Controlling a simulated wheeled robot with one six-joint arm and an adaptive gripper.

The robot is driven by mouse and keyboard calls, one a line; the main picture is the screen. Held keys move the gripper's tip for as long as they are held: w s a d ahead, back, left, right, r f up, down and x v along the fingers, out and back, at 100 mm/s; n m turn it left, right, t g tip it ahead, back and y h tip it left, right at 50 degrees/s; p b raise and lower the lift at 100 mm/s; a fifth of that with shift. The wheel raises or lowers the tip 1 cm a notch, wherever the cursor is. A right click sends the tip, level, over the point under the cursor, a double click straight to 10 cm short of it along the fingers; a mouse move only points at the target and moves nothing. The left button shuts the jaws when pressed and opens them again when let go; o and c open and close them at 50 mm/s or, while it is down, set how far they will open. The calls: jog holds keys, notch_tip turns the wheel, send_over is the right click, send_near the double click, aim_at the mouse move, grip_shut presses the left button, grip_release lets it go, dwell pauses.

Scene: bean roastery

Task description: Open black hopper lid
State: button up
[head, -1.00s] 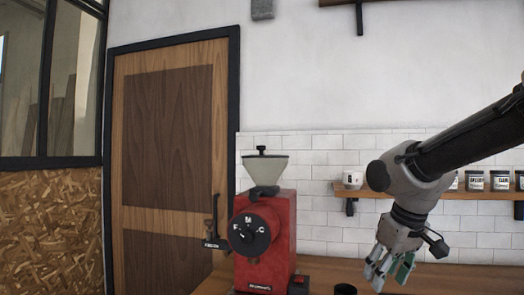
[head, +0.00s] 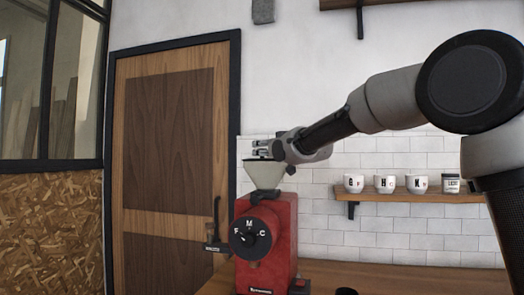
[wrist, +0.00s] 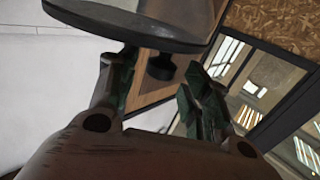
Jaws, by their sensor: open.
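The black hopper lid shows in the wrist view as a large dark disc (wrist: 125,25) at the top, with its short black knob (wrist: 161,66) standing out from it. My gripper (wrist: 158,78) is open, with one finger on each side of the knob; I cannot tell whether either finger touches it. In the head view the lid is mostly hidden by my gripper (head: 263,149), which is level with the top of the pale hopper (head: 265,175). The hopper sits upright on the red grinder (head: 270,228).
A wall shelf (head: 410,197) to the right carries several white cups and a jar. A wooden door (head: 165,150) is behind.

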jog(key=shift+x, duration=1.15)
jog(key=shift+c, duration=0.5)
grip_shut()
jog(key=shift+r, duration=0.1)
